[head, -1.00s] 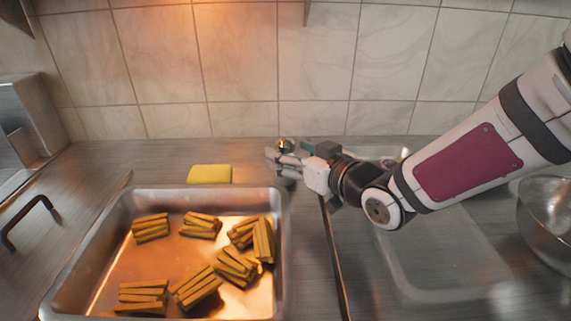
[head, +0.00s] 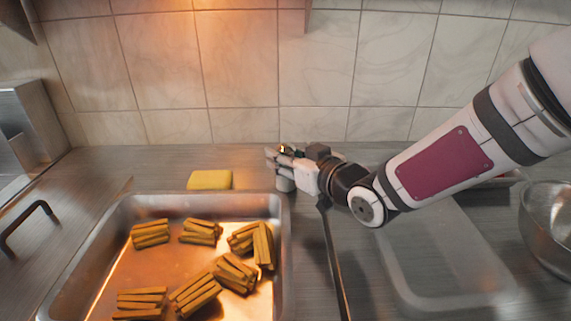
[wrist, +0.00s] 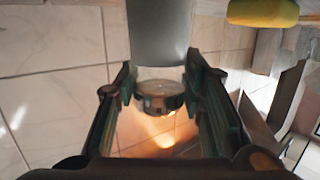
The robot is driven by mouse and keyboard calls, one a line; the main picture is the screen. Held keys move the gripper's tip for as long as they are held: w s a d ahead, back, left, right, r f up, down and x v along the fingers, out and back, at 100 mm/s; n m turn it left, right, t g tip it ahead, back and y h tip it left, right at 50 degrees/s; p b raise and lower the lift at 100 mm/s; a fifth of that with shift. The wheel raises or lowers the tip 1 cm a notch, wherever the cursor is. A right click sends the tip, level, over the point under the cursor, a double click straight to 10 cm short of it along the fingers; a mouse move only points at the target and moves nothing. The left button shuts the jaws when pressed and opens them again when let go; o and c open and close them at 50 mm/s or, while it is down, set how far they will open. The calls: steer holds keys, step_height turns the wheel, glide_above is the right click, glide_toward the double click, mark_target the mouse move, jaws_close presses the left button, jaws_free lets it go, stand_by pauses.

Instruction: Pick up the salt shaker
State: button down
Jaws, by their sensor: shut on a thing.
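The salt shaker (head: 285,184) is at the back of the counter, right of the yellow sponge. In the head view its pale lower body shows under my gripper (head: 280,157), which hides much of the rest. In the wrist view the shaker (wrist: 158,30) has a grey body and a shiny metal cap between the fingers. My gripper (wrist: 161,88) is shut on it, one finger on each side. I cannot tell whether its base touches the counter.
A metal tray (head: 283,250) of stacked yellow-brown sticks is in front. The yellow sponge (head: 210,180) lies behind it. A clear container (head: 455,290) and a metal bowl (head: 550,225) are on the right. The tiled wall (head: 240,60) is close behind.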

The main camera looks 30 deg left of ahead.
step_height(320, 180, up, 10)
steer(key=shift+r+p, duration=0.1)
steer(key=shift+p, duration=0.95)
steer(key=c, duration=1.9)
jaws_free()
jaws_close()
